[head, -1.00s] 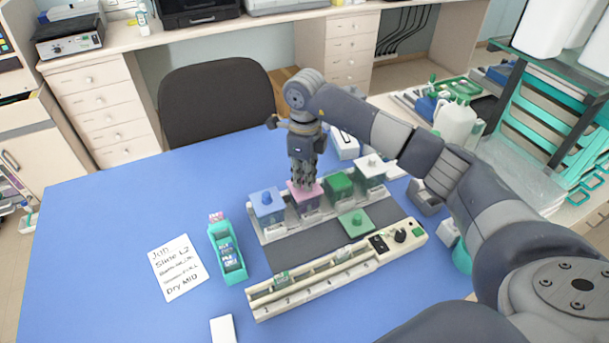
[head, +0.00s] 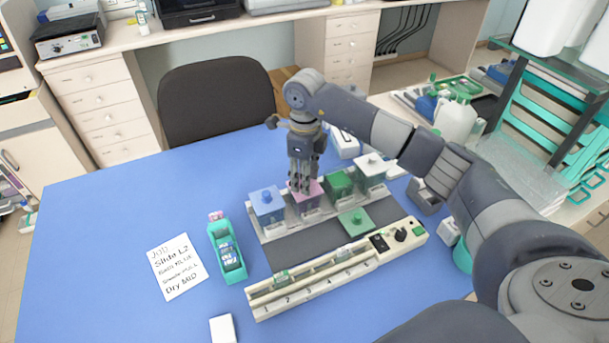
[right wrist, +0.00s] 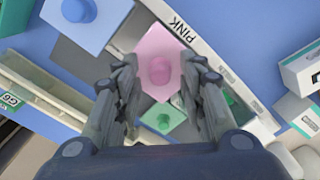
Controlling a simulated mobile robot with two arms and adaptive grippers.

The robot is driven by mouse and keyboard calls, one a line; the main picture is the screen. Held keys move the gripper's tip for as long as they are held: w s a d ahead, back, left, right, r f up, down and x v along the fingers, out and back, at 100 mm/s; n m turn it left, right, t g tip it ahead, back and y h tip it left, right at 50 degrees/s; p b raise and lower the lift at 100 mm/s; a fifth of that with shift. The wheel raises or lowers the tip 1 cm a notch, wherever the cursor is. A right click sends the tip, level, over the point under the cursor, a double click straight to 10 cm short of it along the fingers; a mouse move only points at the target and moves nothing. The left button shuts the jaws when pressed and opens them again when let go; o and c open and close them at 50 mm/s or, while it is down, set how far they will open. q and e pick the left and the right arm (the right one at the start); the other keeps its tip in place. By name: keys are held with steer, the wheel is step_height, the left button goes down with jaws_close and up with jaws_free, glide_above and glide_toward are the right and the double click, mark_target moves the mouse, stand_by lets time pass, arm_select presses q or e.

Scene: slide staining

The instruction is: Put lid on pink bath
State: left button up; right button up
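The pink lid (head: 313,190) sits flat on top of the pink bath (head: 309,210), which stands in the row of baths. In the right wrist view the lid (right wrist: 158,48) shows a round pink knob beside the PINK label. My right gripper (head: 303,185) is directly above the lid, pointing down. Its fingers are spread on both sides of the knob, with gaps between them and the knob. My left gripper is not in view.
The blue-lidded bath (head: 268,207) is to the left; the green bath (head: 340,185) and white-lidded bath (head: 371,170) are to the right. A green lid (head: 355,222) lies on the dark mat in front. A teal slide holder (head: 229,262) and long cream tray (head: 330,279) are nearer.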

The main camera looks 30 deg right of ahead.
step_height(320, 180, up, 12)
stand_by(0.6)
